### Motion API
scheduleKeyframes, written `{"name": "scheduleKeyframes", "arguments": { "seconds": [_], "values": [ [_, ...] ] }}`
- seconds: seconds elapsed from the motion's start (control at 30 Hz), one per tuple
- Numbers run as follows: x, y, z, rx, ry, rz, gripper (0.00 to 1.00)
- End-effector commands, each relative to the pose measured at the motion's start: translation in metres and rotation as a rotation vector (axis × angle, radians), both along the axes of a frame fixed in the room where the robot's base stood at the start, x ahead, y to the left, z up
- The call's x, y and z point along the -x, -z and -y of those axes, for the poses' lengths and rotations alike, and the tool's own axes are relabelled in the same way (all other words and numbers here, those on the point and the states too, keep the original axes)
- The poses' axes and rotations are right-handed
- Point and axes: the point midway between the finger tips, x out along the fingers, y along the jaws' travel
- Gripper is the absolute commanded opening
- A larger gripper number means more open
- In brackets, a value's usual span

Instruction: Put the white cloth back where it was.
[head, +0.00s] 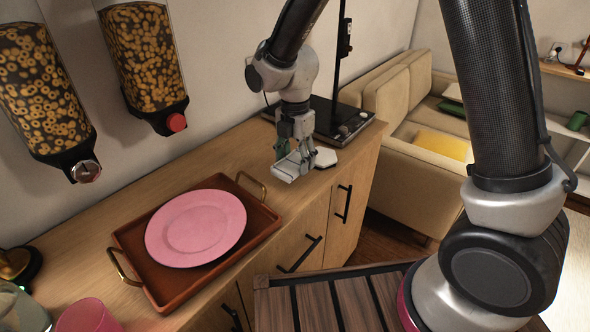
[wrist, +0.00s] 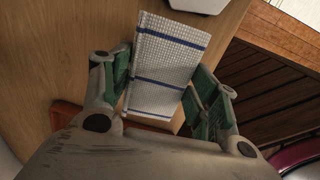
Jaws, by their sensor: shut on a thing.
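The white cloth (wrist: 168,62) has a woven texture and blue stripes. In the wrist view it lies between the green-padded fingers of my gripper (wrist: 163,90), which is shut on it. In the head view my gripper (head: 293,148) hangs over the right part of the wooden counter, and a pale edge of the cloth (head: 287,169) shows at its fingertips. Most of the cloth is hidden there by the fingers. I cannot tell exactly how far the cloth is above the counter.
A brown tray (head: 262,222) with a pink plate (head: 196,228) stands left of my gripper. A small white object (head: 325,157) lies just right of it, before a black appliance base (head: 345,120). Cereal dispensers (head: 148,60) hang on the wall. Bare counter (head: 228,160) lies behind the tray.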

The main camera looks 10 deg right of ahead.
Motion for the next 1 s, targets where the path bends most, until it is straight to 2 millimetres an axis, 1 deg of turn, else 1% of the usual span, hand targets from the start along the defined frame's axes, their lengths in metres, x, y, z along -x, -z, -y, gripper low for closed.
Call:
{"name": "scheduleKeyframes", "arguments": {
  "seconds": [0.13, 0.2, 0.3, 0.63, 0.67, 0.7, 0.77, 1.0],
  "values": [
    [0.001, 0.017, 0.001, 0.002, 0.001, -0.004, 0.34],
    [0.001, 0.029, 0.001, 0.003, 0.001, -0.004, 0.34],
    [0.0, 0.038, 0.001, 0.001, 0.002, -0.001, 0.34],
    [0.0, 0.041, 0.0, 0.0, 0.002, 0.0, 0.34],
    [0.0, 0.041, 0.0, 0.0, 0.002, 0.0, 0.64],
    [0.0, 0.04, 0.0, -0.001, 0.002, 0.001, 0.71],
    [0.0, 0.04, 0.0, 0.0, 0.002, 0.0, 0.82],
    [0.0, 0.04, 0.0, 0.0, 0.002, 0.0, 0.82]
  ]
}}
